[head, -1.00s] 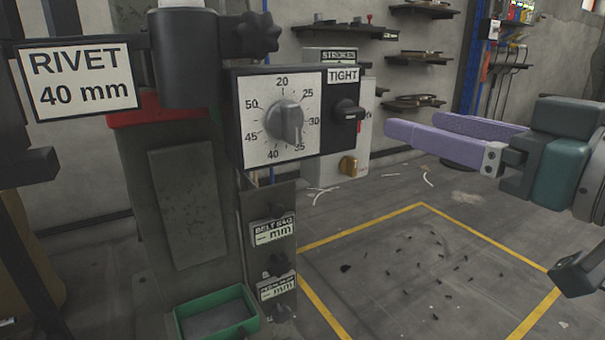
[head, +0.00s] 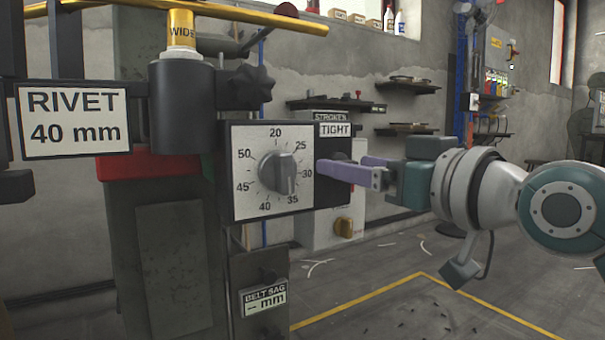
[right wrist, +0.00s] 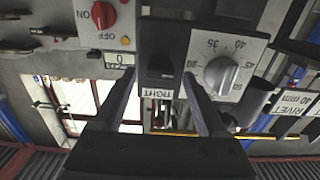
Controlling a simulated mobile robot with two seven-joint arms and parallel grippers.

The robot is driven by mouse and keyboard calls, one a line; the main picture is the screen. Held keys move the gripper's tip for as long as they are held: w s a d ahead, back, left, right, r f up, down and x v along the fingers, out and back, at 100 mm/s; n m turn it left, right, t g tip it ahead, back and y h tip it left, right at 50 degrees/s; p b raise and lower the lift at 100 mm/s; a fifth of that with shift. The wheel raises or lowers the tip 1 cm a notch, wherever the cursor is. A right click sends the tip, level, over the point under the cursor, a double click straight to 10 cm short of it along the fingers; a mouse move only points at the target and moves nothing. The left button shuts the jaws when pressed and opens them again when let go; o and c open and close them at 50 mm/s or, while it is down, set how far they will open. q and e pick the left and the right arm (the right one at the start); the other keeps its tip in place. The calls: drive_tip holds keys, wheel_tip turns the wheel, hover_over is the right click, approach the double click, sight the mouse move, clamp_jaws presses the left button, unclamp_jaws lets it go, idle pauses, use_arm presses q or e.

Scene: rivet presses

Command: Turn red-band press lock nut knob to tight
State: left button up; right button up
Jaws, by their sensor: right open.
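The red-band press has a red band (head: 160,165) around its grey column and a RIVET 40 mm sign (head: 73,119). The black lock nut knob (right wrist: 160,68) sits below the TIGHT label (head: 335,130), to the right of the dial (head: 278,172). My right gripper (head: 345,166) is open at the knob, its purple fingers mostly hiding it in the head view. In the right wrist view the knob lies between the spread fingers of the right gripper (right wrist: 159,85); contact cannot be told. The knob's exact angle is unclear. My left gripper is not in view.
A black star knob (head: 250,88) and a yellow bar (head: 200,12) are above the dial. A BELT SAG panel (head: 264,298) is below. A grey STROKES box (head: 330,215) with a yellow knob stands behind. The yellow-lined floor at right is open.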

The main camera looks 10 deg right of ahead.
clamp_jaws()
idle(0.7)
